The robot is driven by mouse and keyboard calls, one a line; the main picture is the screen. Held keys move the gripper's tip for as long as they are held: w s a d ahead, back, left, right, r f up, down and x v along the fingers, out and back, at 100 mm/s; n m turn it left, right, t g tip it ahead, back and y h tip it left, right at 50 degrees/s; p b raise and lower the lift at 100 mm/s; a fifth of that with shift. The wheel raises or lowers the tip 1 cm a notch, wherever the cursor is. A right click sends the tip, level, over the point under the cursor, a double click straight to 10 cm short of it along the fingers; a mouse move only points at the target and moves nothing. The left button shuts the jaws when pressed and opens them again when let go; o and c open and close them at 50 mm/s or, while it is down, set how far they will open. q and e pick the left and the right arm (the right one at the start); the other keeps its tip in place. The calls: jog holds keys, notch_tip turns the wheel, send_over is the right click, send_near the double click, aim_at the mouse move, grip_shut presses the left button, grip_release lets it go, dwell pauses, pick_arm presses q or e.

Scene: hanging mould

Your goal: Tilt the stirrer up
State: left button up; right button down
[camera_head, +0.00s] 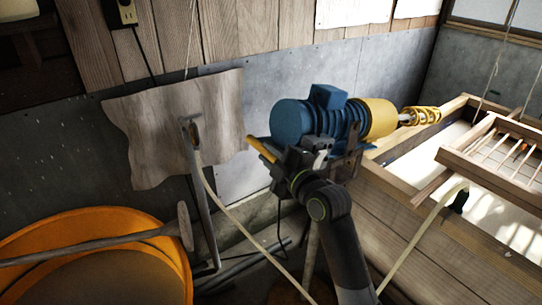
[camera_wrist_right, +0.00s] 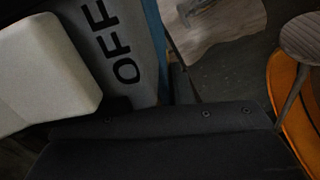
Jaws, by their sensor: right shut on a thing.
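The stirrer (camera_head: 320,117) has a ribbed blue motor, a yellow front part and a yellow coil (camera_head: 420,115) at its right end. It lies nearly level, with the coil over the corner of the wooden vat. A yellow handle (camera_head: 262,150) sticks out at its lower left. My right gripper (camera_head: 300,160) is at the near underside of the motor and is shut on the stirrer; its fingertips are partly hidden. The right wrist view shows a grey face marked OFF (camera_wrist_right: 125,55) close up, beside a pale block. My left gripper is not in view.
The wooden vat (camera_head: 440,222) stands at the right, with a slatted wooden frame (camera_head: 495,150) over it. An orange tub (camera_head: 100,220) with a long-handled tool across it is at the lower left. A wavy board (camera_head: 160,125) hangs against the wall.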

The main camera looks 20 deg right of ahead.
jog(key=shift+f, duration=0.55)
jog(key=c, duration=1.6)
grip_release()
jog(key=o, duration=0.3)
jog(key=shift+s+r, duration=0.1)
jog(key=shift+r, duration=0.1)
jog(key=v, duration=1.7)
jog(key=shift+s+b, duration=0.15)
jog(key=shift+b, duration=0.3)
